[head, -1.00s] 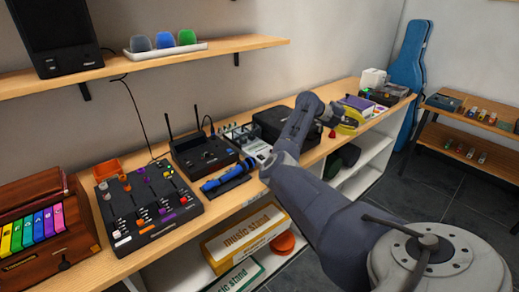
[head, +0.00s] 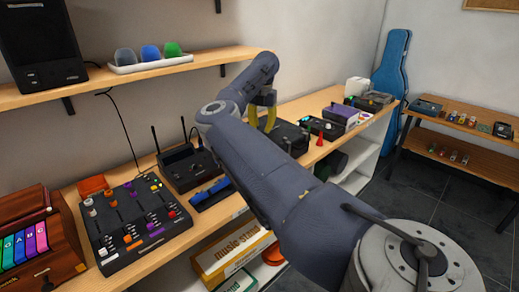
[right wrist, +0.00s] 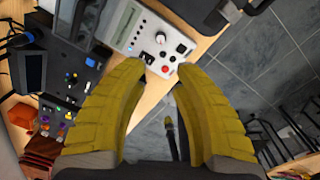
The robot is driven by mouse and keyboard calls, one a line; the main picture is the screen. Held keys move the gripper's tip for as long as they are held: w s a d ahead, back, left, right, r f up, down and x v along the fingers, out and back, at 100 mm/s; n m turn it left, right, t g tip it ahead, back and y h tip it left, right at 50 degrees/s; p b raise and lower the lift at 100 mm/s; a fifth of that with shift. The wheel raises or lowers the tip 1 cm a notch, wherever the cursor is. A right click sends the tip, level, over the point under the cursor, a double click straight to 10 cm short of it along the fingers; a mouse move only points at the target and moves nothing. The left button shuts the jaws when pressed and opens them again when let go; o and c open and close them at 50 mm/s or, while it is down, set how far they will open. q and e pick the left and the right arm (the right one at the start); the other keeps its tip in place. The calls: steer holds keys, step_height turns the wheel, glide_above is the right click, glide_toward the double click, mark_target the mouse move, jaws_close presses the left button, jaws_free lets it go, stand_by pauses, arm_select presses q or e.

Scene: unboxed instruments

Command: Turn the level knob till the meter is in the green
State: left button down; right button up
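A pale grey instrument box (right wrist: 138,38) lies at the top of the right wrist view. My left gripper is not in view.
A black case (head: 287,136), a red cone (head: 320,139) and a purple-topped box (head: 342,115) stand to the right. A shelf (head: 190,62) hangs above.

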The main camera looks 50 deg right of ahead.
steer(key=f, duration=1.5)
steer(key=shift+w+f, duration=0.15)
steer(key=shift+w, duration=0.05)
steer(key=shift+c, duration=0.3)
jaws_close()
